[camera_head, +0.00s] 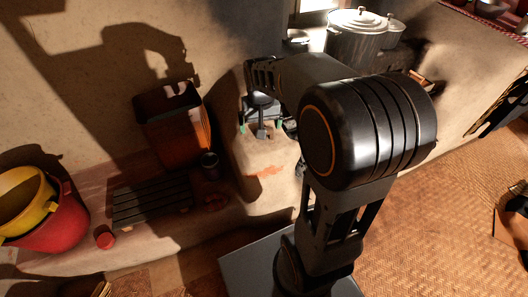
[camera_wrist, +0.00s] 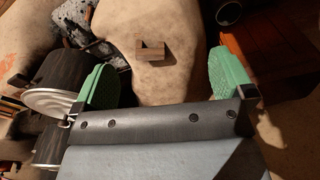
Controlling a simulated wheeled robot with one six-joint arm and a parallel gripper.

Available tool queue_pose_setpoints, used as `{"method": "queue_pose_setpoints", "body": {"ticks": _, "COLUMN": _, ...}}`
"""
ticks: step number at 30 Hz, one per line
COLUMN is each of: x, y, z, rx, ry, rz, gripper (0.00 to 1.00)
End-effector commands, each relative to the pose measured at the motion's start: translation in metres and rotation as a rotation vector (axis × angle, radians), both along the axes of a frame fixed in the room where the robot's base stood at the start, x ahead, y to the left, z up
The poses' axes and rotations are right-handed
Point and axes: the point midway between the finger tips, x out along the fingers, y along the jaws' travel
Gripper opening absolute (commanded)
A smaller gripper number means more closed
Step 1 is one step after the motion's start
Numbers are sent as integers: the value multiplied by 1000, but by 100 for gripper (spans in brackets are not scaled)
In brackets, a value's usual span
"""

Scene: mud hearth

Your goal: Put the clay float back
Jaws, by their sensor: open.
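A small brown notched block (camera_wrist: 150,50), which may be the clay float, lies on the pale clay surface of the hearth in the wrist view. It is ahead of and between my green fingertips, and I see no contact with them. My gripper (camera_wrist: 164,78) is open, with its two fingers wide apart and nothing held between them. In the head view my gripper (camera_head: 259,128) is over the hearth's clay ledge (camera_head: 262,160), left of my large dark arm joint. The float cannot be made out clearly there.
Metal pots (camera_head: 357,35) stand at the back on the hearth. To the left are a tall reddish-brown container (camera_head: 178,135), a dark slatted rack (camera_head: 150,202), a small dark cup (camera_head: 210,163), a red pot (camera_head: 104,237) and a red tub (camera_head: 62,225) holding yellow basins. Woven matting (camera_head: 440,210) covers the right floor.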

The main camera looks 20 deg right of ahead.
Motion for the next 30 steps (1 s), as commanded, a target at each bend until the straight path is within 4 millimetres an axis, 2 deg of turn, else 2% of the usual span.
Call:
{"method": "queue_pose_setpoints", "body": {"ticks": 1, "x": -21, "y": 10, "z": 7, "rx": -5, "ry": -26, "rz": 37, "gripper": 99}}
{"method": "queue_pose_setpoints", "body": {"ticks": 6, "x": -78, "y": 32, "z": 12, "rx": -17, "ry": -86, "rz": 135, "gripper": 99}}
{"method": "queue_pose_setpoints", "body": {"ticks": 9, "x": -101, "y": 39, "z": 9, "rx": -22, "ry": -108, "rz": 176, "gripper": 99}}
{"method": "queue_pose_setpoints", "body": {"ticks": 12, "x": -116, "y": 43, "z": 6, "rx": -25, "ry": -125, "rz": 203, "gripper": 99}}
{"method": "queue_pose_setpoints", "body": {"ticks": 17, "x": -126, "y": 46, "z": 3, "rx": -27, "ry": -133, "rz": 220, "gripper": 99}}
{"method": "queue_pose_setpoints", "body": {"ticks": 25, "x": -126, "y": 46, "z": 3, "rx": -27, "ry": -133, "rz": 221, "gripper": 99}}
{"method": "queue_pose_setpoints", "body": {"ticks": 30, "x": -126, "y": 46, "z": 12, "rx": -23, "ry": -132, "rz": 211, "gripper": 99}}
